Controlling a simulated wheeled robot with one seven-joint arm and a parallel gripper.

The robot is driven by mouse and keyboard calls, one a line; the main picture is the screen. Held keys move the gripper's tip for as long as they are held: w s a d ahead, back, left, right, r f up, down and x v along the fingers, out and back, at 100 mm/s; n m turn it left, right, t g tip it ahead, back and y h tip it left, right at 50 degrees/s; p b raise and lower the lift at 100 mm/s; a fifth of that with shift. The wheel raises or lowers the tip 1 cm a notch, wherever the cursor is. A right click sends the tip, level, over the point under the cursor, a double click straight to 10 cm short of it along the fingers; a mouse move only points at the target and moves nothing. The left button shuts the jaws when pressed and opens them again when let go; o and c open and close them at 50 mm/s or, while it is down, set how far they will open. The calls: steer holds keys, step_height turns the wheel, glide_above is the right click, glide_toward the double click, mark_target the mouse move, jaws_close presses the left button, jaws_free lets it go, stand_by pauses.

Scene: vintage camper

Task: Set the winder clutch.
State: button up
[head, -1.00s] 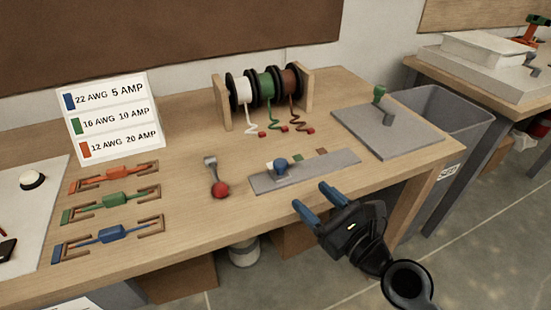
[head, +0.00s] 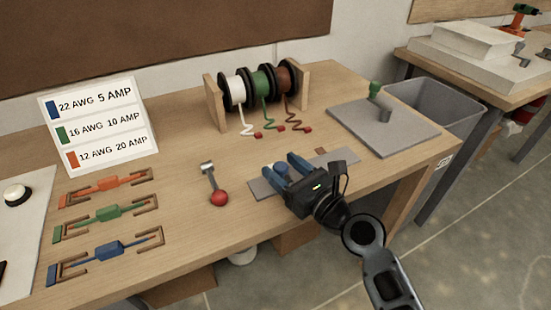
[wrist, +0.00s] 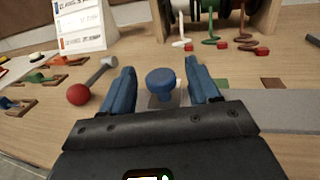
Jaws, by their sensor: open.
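A blue knob (head: 281,169) stands on a flat grey plate (head: 259,188) on the bench, with a pale patch beneath it. My gripper (head: 283,161) is open, with its two blue fingers on either side of the knob. In the wrist view, the knob (wrist: 160,82) sits between the fingertips (wrist: 160,68), with a gap visible on both sides. A green patch (wrist: 220,84) and a brown patch (wrist: 271,83) lie along the plate to the right of the knob. My gripper hides much of the plate in the head view.
A red-ball lever (head: 219,198) stands just left of the plate. Behind are white, green and brown wire spools (head: 263,88) with hanging leads. A grey board (head: 350,125) with a green-handled part lies right. A fuse chart (head: 97,125) stands left.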

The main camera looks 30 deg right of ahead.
steer(key=shift+x, duration=1.5)
steer(key=shift+c, duration=0.2)
jaws_close()
